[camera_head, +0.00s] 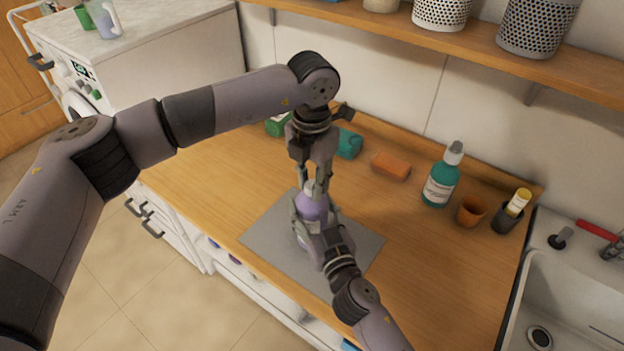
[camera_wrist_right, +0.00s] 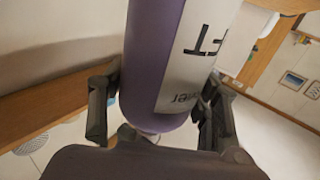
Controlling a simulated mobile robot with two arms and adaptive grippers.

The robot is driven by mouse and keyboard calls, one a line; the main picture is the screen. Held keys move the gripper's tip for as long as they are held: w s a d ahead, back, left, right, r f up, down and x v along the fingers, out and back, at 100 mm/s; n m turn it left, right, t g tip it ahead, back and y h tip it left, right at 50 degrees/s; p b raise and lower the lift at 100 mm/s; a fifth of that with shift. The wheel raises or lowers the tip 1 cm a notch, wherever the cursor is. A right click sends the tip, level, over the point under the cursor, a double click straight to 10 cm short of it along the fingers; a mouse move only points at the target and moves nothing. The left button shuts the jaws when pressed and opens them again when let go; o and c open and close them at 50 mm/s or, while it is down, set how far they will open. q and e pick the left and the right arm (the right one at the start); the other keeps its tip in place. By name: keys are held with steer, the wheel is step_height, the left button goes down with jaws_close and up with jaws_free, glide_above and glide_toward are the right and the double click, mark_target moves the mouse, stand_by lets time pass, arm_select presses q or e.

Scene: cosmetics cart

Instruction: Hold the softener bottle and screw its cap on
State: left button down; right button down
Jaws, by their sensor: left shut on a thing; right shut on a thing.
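The purple softener bottle (camera_head: 313,206) stands upright on the grey mat (camera_head: 272,246). My right gripper (camera_head: 312,226) is shut around its body from the front. In the right wrist view the purple bottle (camera_wrist_right: 148,65) with its white label (camera_wrist_right: 197,60) appears upside down between the two fingers of the right gripper (camera_wrist_right: 155,112). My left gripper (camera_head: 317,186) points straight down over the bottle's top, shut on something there. The cap is mostly hidden between the left fingers, so I cannot tell how it sits on the neck.
A teal item (camera_head: 349,143) is behind the left gripper. A sink (camera_head: 570,300) is at right. The counter right of the mat is clear.

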arm_select(q)
steer(key=shift+m, duration=1)
steer(key=c, duration=1.3)
jaws_free()
steer(key=shift+c, duration=0.2)
steer(key=shift+r, duration=0.1)
steer(key=shift+r, duration=2.15)
steer(key=shift+c, duration=0.3)
